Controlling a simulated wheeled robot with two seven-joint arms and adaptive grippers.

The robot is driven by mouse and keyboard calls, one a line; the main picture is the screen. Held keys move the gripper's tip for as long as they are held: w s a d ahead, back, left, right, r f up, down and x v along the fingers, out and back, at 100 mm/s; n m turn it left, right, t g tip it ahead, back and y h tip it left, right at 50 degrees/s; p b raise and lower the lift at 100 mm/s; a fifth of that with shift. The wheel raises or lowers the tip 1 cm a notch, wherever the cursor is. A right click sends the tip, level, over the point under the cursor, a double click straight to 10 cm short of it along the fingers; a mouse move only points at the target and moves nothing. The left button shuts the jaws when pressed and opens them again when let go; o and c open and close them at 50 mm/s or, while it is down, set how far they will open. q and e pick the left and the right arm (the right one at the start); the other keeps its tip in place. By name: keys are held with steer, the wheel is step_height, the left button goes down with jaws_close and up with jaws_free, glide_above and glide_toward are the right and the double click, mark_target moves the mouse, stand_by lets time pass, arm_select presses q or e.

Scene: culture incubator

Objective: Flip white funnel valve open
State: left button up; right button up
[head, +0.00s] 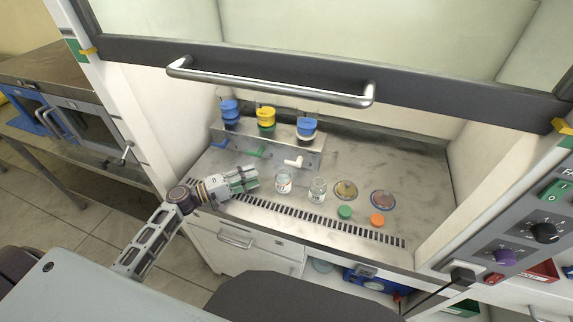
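The white valve handle (294,162) sticks out from the front of the metal manifold (262,138), at its right end, below the right blue-topped funnel (307,127). My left gripper (254,179) is inside the cabinet near its front edge, left of the white handle and nearer the front, apart from it. Its fingers point right, and they are too small to tell whether they are open or shut. My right gripper is not in view.
A blue handle (220,143) and a green handle (256,152) sit left on the manifold. Two glass jars (283,181) (317,189), two dishes (345,190) (383,200) and green and orange caps (345,212) (377,220) stand on the worktop. The raised sash bar (270,84) spans above.

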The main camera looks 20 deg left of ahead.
mark_target(287, 164)
arm_select(q)
steer(key=shift+x, duration=1)
steer(key=p+x, duration=0.1)
steer(key=x, duration=0.3)
steer(key=shift+w+d, duration=0.1)
steer(key=shift+w, duration=0.05)
steer(key=shift+w+d, duration=0.25)
steer(key=shift+p+x, duration=0.35)
steer(key=shift+x, duration=2.7)
steer(key=shift+w+d+p, duration=0.2)
steer(key=shift+p, duration=0.1)
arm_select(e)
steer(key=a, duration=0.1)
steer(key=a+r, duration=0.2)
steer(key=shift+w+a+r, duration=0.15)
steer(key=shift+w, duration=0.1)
arm_select(q)
steer(key=shift+c, duration=0.3)
